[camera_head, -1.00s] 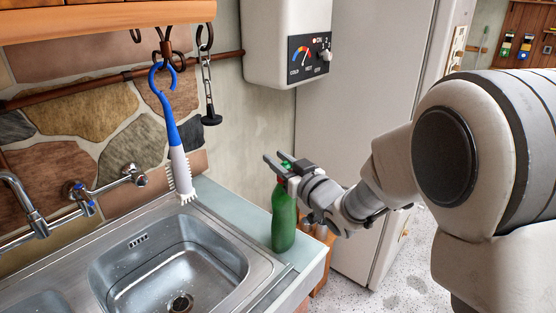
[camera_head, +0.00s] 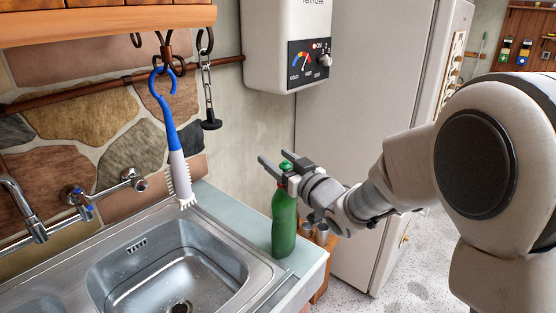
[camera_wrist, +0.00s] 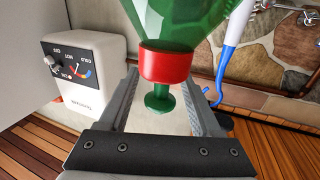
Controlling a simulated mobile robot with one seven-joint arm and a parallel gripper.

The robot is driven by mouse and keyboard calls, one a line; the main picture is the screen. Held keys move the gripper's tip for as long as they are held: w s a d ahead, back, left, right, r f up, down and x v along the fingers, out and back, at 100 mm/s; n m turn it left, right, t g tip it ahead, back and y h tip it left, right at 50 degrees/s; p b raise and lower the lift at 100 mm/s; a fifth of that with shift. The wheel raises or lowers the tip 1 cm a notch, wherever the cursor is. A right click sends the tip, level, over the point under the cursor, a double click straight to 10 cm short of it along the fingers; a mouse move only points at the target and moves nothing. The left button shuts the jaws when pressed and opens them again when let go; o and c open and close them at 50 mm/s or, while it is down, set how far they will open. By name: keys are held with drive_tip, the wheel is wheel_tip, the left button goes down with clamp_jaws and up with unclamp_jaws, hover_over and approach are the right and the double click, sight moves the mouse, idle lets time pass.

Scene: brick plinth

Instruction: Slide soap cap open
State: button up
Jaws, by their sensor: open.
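The soap bottle (camera_head: 284,228) is green and stands upright on the counter at the right of the sink. In the wrist view the bottle (camera_wrist: 180,22) shows upside down, with a red collar (camera_wrist: 165,65) and a green cap (camera_wrist: 160,98) with a wider end. My gripper (camera_head: 272,166) is open at the top of the bottle. Its fingers lie on either side of the cap, which shows between them in the wrist view (camera_wrist: 162,100), with gaps on both sides. In the head view the near finger hides part of the bottle's neck.
A metal sink (camera_head: 175,265) lies left of the bottle. A blue and white brush (camera_head: 176,150) hangs from a hook above the sink. A white water heater (camera_head: 285,45) is on the wall behind, and a tall white fridge (camera_head: 355,120) stands at the right.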

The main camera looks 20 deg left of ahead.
drive_tip(key=v, duration=1.7)
drive_tip(key=shift+s+b, duration=0.2)
drive_tip(key=shift+b, duration=0.15)
drive_tip(key=shift+d, duration=0.15)
drive_tip(key=d+r+m+t+h+p, duration=0.15)
drive_tip(key=d+m+h, duration=0.55)
drive_tip(key=d+h, duration=0.7)
drive_tip(key=s+d+m+g, duration=0.1)
drive_tip(key=s+d+g, duration=0.1)
drive_tip(key=s, duration=0.3)
drive_tip(key=s+d+m+g+p, duration=0.1)
drive_tip(key=s+d+g, duration=0.1)
drive_tip(key=s, duration=0.4)
drive_tip(key=s+d+f+m+g+p, duration=0.1)
drive_tip(key=s+d+g, duration=0.1)
drive_tip(key=s, duration=0.4)
drive_tip(key=shift+g, duration=0.75)
